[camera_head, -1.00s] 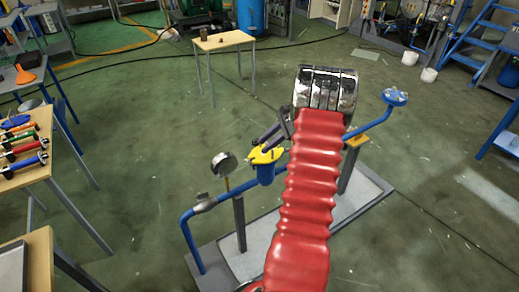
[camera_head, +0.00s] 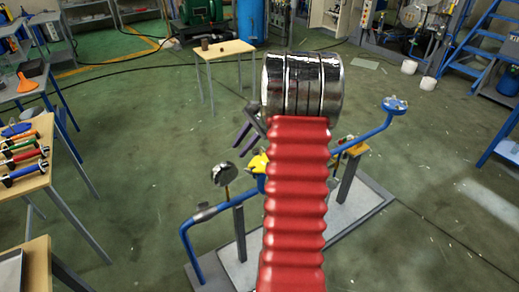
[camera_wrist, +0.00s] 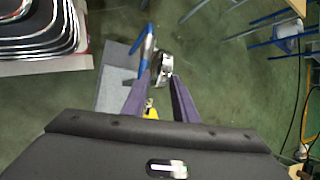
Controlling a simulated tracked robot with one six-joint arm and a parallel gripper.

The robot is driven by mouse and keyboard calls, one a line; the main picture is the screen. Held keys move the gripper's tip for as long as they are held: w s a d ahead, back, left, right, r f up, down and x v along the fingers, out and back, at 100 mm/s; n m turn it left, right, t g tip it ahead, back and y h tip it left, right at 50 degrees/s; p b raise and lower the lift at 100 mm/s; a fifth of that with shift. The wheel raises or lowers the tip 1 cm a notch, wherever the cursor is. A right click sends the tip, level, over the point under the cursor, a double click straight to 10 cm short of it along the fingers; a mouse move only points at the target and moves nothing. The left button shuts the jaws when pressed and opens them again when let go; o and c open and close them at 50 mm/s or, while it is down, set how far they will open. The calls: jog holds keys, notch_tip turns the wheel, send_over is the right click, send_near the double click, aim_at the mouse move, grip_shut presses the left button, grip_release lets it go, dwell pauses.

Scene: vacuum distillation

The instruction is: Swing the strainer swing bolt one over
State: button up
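The strainer's yellow cap (camera_head: 258,163) sits on the blue pipe (camera_head: 215,208) and is largely hidden behind my red-sleeved arm. A small piece of yellow (camera_wrist: 150,110) shows low between my fingers in the wrist view. The swing bolts cannot be made out. My gripper (camera_head: 240,138) is above and slightly left of the cap, apart from it. In the wrist view my gripper (camera_wrist: 160,80) has its two purple fingers spread with nothing held between them.
A round gauge (camera_head: 223,173) stands on the pipe left of the strainer. The pipe ends in a blue flange (camera_head: 394,105) at right. A tool table (camera_head: 50,165) is at left, a small wooden table (camera_head: 225,50) behind. Green floor between is clear.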

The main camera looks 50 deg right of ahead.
jog(key=s+a+r+n+h, duration=0.1)
jog(key=a+r+n, duration=0.25)
jog(key=a, duration=0.35)
jog(key=s+a+r+n+g+h, duration=0.15)
jog(key=a+r, duration=0.25)
jog(key=a, duration=0.4)
jog(key=a+r+n, duration=0.3)
jog(key=a+n, duration=0.1)
jog(key=a, duration=0.3)
jog(key=s+a+r+n+t+h, duration=0.2)
jog(key=s+a+n, duration=0.9)
jog(key=s+a, duration=0.3)
jog(key=shift+s+a, duration=0.35)
jog(key=shift+a, duration=0.6)
jog(key=shift+a+t, duration=0.1)
jog(key=shift+t, duration=0.15)
